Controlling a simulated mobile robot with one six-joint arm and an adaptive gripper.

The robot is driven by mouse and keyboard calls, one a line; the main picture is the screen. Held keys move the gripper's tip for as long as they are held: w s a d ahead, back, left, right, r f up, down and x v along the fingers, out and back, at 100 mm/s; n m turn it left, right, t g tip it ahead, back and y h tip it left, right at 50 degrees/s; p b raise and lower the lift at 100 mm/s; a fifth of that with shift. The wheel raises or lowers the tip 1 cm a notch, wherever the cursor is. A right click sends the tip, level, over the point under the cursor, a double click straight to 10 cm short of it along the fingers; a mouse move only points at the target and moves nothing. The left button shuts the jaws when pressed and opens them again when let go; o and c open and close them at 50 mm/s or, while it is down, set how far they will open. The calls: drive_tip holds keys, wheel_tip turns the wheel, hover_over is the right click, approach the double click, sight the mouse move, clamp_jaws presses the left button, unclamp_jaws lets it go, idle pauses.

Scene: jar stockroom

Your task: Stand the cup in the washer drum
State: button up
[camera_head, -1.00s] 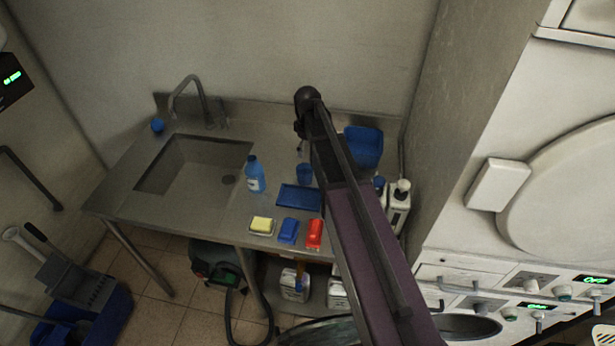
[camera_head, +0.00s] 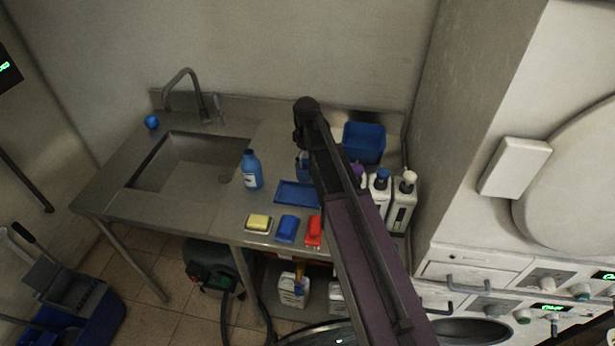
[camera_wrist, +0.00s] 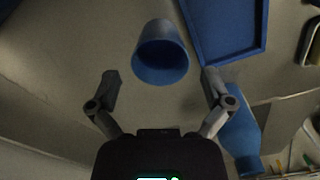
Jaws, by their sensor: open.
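The blue cup (camera_wrist: 158,30) stands on the steel counter, its open mouth toward the wrist camera. In the head view the cup (camera_head: 302,160) shows only in part beside my arm, which hides the rest. My gripper (camera_wrist: 162,80) is open and empty, with one finger on each side of the picture below the cup and apart from it.
A blue tray (camera_head: 297,206), blue bottle (camera_head: 252,172), yellow sponge (camera_head: 258,222), blue and red items, blue bin (camera_head: 364,128) and white bottles (camera_head: 402,200) crowd around the cup. The sink (camera_head: 185,165) is left. A rounded rim (camera_head: 318,335) shows at the bottom.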

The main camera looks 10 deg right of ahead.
sight(304, 171)
drive_tip(key=shift+f+b, duration=0.5)
drive_tip(key=shift+f, duration=0.25)
drive_tip(key=f+b, duration=0.3)
drive_tip(key=shift+w+a+f, duration=0.2)
drive_tip(key=shift+a, duration=0.15)
drive_tip(key=shift+f+b, duration=0.9)
drive_tip(key=shift+b, duration=0.2)
drive_tip(key=shift+s, duration=0.1)
drive_tip(key=c, duration=1)
drive_tip(key=shift+r+p, duration=0.35)
drive_tip(key=shift+c, duration=0.2)
drive_tip(key=shift+r+p, duration=4.5)
